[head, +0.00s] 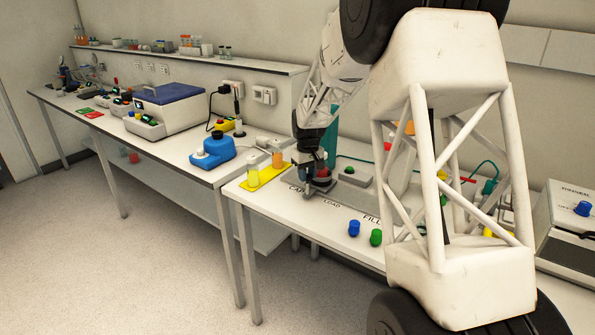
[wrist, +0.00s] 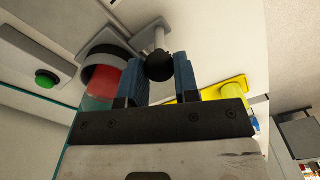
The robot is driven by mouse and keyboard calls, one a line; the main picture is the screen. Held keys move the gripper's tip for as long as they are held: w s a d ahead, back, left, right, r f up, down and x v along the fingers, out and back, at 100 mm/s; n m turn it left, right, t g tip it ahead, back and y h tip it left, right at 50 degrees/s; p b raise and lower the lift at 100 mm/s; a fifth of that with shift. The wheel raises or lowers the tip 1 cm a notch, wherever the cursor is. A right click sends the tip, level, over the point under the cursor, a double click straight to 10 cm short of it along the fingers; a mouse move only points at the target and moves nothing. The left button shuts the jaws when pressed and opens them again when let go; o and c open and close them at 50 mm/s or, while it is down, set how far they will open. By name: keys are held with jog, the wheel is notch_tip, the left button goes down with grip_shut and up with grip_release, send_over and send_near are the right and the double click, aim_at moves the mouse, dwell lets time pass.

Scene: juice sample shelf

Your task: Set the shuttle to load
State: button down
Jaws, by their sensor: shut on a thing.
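The shuttle shows in the wrist view as a grey plate (wrist: 108,36) with a dark ring around a red thing (wrist: 112,82). A light post with a black ball knob (wrist: 159,65) stands out from it. My gripper (wrist: 160,70) has its two blue fingers on either side of this knob, shut on it. In the head view, my gripper (head: 319,184) is low over the track (head: 352,205) at its left end, by the CAP label (head: 297,188). The LOAD label (head: 331,203) and FILL label (head: 371,217) lie farther right. My gripper partly hides the shuttle there.
A yellow holder (head: 245,185) with vials of yellow and orange liquid stands just left of my gripper. A box with a green button (head: 349,170) stands behind the track. Blue (head: 354,228) and green (head: 376,237) knobs sit near the front edge. My own arm covers the right side.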

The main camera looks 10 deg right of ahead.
jog(key=s+d, duration=0.6)
dwell(0.4)
jog(key=c, duration=0.8)
grip_release()
jog(key=shift+c, duration=0.2)
jog(key=shift+r, duration=0.1)
notch_tip(320, 180, up, 8)
